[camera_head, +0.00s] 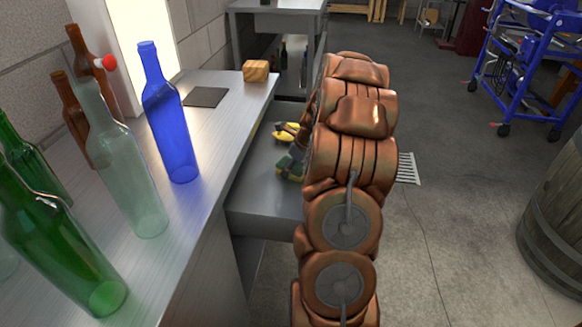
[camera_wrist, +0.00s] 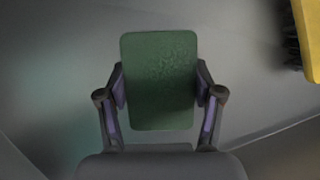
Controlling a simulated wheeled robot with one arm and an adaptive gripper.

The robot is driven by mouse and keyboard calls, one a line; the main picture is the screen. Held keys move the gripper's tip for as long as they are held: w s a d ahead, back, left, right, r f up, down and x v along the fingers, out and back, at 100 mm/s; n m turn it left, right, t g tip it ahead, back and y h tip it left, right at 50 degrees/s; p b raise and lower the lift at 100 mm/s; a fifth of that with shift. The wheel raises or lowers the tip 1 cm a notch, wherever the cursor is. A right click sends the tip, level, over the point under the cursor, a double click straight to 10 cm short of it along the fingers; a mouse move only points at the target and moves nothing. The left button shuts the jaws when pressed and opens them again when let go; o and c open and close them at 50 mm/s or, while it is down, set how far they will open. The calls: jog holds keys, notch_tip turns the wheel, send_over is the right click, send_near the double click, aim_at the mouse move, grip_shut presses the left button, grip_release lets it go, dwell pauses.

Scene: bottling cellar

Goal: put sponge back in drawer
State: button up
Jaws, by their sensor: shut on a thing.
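The sponge (camera_wrist: 160,80) shows its green face in the wrist view, a rounded rectangle between my two fingers. My gripper (camera_wrist: 160,92) is shut on its two sides. In the head view a small green part of the sponge (camera_head: 289,167) shows left of my arm, over the grey open drawer (camera_head: 262,205). My arm hides most of my gripper there and the drawer's right part. The grey surface under the sponge fills the wrist view. I cannot tell whether the sponge touches it.
A yellow brush with dark bristles (camera_wrist: 309,38) lies close by, also seen in the head view (camera_head: 285,136). The metal counter (camera_head: 215,125) holds several glass bottles, including a blue one (camera_head: 170,115), and a wooden block (camera_head: 256,71). A barrel (camera_head: 555,215) stands right; the floor between is open.

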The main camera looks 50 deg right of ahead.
jog(key=o, duration=1.1)
jog(key=p+v, duration=0.1)
jog(key=v, duration=1.1)
